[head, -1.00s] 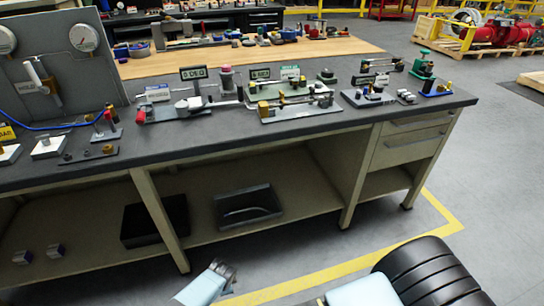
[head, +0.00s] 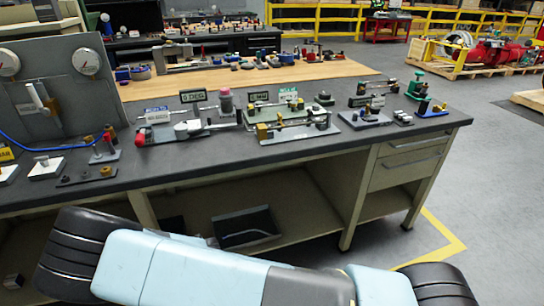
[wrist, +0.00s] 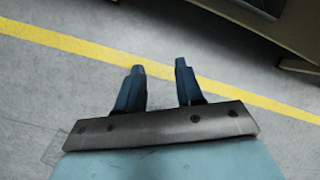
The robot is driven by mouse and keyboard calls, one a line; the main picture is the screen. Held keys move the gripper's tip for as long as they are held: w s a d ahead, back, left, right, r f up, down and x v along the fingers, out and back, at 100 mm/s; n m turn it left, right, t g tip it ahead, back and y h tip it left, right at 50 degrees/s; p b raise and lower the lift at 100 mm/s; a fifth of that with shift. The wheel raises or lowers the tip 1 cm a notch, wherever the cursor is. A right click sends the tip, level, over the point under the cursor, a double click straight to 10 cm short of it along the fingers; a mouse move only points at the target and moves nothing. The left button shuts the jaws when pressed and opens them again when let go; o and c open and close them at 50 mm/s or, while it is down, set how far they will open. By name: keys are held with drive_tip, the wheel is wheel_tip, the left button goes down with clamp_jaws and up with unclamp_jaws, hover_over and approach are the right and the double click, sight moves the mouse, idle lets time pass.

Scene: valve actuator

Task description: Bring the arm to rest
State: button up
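My gripper (wrist: 158,88) shows in the wrist view with its two dark fingers apart and nothing between them. It hangs over the grey floor, close to the yellow floor line (wrist: 60,40). In the head view my light blue and black arm stretches across the bottom of the picture, in front of the workbench. The gripper itself is not visible in the head view. The arm appears clear of the workbench (head: 330,160), though it hides part of the lower shelf.
The workbench top holds valve fixtures, a red-handled one (head: 180,130) among them, and a gauge panel (head: 70,85) at left. A black tray (head: 245,226) lies on the lower shelf. Grey floor (head: 495,190) is free at right. A bench leg edge shows in the wrist view.

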drive_tip(key=w+d+r+m, duration=0.3)
drive_tip(key=w+r+m, duration=0.15)
drive_tip(key=r, duration=0.35)
drive_tip(key=w+d+r+m, duration=0.3)
drive_tip(key=r+m, duration=0.2)
drive_tip(key=r, duration=0.2)
drive_tip(key=w+d+r+m, duration=0.3)
drive_tip(key=w+r+m, duration=0.15)
drive_tip(key=r, duration=0.35)
drive_tip(key=d+r+m+h, duration=0.1)
drive_tip(key=d+r+m, duration=1.2)
drive_tip(key=r, duration=0.6)
drive_tip(key=s+d+r+m, duration=0.4)
drive_tip(key=d+r, duration=0.3)
drive_tip(key=d, duration=0.1)
drive_tip(key=s+d+r+m, duration=0.4)
drive_tip(key=d+r, duration=0.4)
drive_tip(key=s+d+r+m, duration=0.2)
drive_tip(key=s+m, duration=0.1)
drive_tip(key=s, duration=0.3)
drive_tip(key=s+d+r+m, duration=0.2)
drive_tip(key=s+d+m, duration=0.1)
drive_tip(key=s, duration=0.3)
drive_tip(key=s+d+r+m+t, duration=0.1)
drive_tip(key=s+d+r+m, duration=0.1)
drive_tip(key=s, duration=0.4)
drive_tip(key=shift+d+r+m+h, duration=0.15)
drive_tip(key=shift+r+m+h, duration=0.15)
drive_tip(key=shift+r+m, duration=0.55)
drive_tip(key=shift+f+m, duration=0.25)
